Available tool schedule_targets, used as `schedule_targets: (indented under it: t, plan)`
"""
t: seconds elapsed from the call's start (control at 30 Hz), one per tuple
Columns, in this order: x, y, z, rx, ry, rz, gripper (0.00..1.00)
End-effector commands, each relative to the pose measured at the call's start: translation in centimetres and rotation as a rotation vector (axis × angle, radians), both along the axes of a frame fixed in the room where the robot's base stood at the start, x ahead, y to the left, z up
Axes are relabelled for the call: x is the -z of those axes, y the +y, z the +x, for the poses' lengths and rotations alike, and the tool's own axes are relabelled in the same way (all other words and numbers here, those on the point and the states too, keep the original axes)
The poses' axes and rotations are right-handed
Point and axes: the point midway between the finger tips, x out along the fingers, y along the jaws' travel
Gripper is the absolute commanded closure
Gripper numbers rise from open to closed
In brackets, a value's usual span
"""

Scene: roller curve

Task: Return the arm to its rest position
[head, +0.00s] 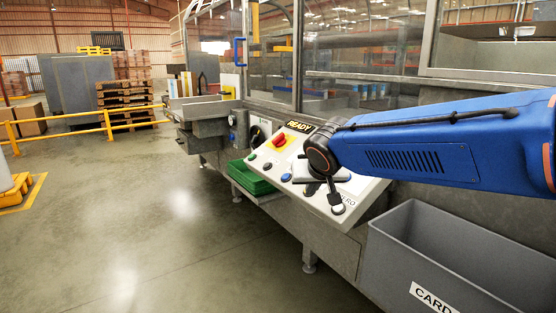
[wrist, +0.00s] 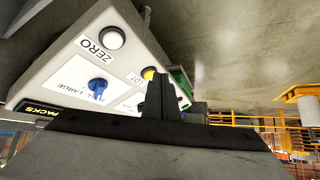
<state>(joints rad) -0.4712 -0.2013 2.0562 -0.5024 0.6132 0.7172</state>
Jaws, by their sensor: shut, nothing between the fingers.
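My blue arm reaches in from the right in the head view, over the sloped control panel (head: 262,157). My gripper (head: 332,194) is at its end, in front of the panel's right part near the ZERO label. In the wrist view my gripper's dark fingers (wrist: 160,88) are together, with nothing held. The panel (wrist: 72,62) fills the upper left there, with a white round button (wrist: 111,38) beside ZERO and a blue knob (wrist: 97,86). I cannot tell whether the fingertips touch the panel.
A grey bin (head: 400,262) marked CARD stands below my arm. A green tray (head: 250,178) sits left of the panel. The panel has a red knob (head: 280,141) and a READY display (head: 299,127). A yellow rail (head: 85,128) is at left. The floor (head: 140,215) in front is clear.

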Motion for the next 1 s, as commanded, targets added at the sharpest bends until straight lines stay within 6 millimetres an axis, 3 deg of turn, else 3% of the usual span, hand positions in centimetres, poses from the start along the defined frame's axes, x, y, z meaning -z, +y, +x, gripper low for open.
schedule_targets:
  t: [0.03, 0.2, 0.5, 0.8, 1.0]
  plan:
    - [0.1, -2.0, -1.2, 0.016, 0.013, -0.006, 1.00]
    - [1.7, -8.3, -6.5, 0.056, 0.080, -0.035, 1.00]
    - [5.7, -16.1, -17.2, 0.091, 0.208, -0.054, 1.00]
    - [10.8, -19.5, -27.6, 0.085, 0.316, -0.033, 1.00]
    - [13.0, -19.8, -31.4, 0.069, 0.355, -0.015, 1.00]
